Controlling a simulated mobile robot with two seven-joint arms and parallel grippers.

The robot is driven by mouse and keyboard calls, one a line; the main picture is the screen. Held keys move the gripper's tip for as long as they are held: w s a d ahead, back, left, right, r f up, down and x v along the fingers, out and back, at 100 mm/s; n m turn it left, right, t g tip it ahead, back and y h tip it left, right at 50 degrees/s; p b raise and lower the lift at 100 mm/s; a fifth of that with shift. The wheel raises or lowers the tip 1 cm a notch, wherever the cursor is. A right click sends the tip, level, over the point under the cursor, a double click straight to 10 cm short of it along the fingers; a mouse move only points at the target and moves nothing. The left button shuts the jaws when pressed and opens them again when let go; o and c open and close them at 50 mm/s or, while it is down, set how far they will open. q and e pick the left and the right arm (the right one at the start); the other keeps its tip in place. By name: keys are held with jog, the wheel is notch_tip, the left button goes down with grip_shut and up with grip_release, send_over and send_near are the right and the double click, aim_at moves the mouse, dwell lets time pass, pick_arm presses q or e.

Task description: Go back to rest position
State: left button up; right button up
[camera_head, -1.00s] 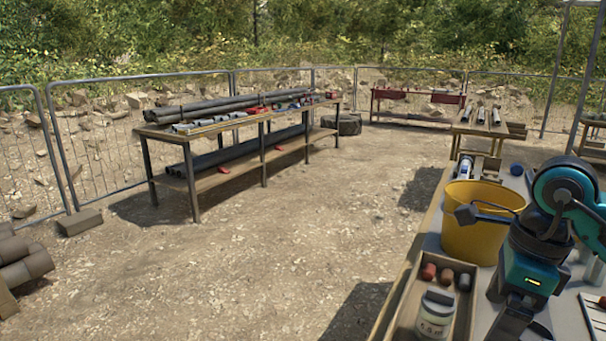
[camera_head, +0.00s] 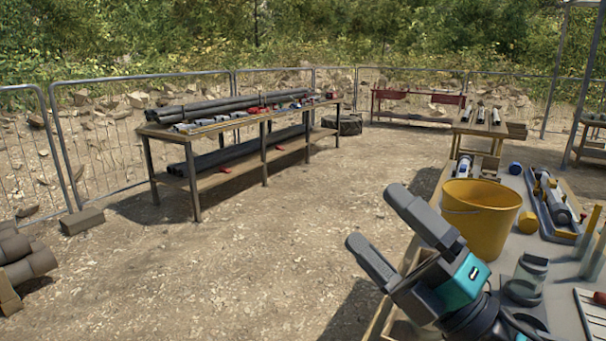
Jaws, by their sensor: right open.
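My right gripper (camera_head: 385,237) is at the lower right of the head view. Its two grey fingers are spread apart, with nothing between them, and point up and to the left. It is in front of the left edge of the near table (camera_head: 563,265), to the left of and nearer than the yellow bucket (camera_head: 481,222). The gripper and its wrist hide the table's near left corner. My left gripper is not in view.
A long workbench (camera_head: 215,127) with pipes stands at the back left by the fence (camera_head: 120,135). The gravel between is clear.

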jog(key=d+f+m+h, duration=0.6)
jog(key=f+m+h, duration=0.3)
jog(key=m, duration=0.2)
jog(key=d+f+m+h, duration=0.6)
jog(key=f+m+h, duration=0.25)
jog(key=m, duration=0.25)
jog(key=s+f+m+g, duration=0.5)
jog(key=s+f+g, duration=0.8)
jog(key=s+f, duration=0.45)
jog(key=w+a+f+t+y, duration=0.1)
jog(key=w+a+f+t, duration=0.2)
jog(key=w+f+t, duration=0.3)
jog(key=shift+a+f+t+y, duration=0.35)
jog(key=shift+f+t, duration=0.45)
jog(key=shift+t, duration=0.1)
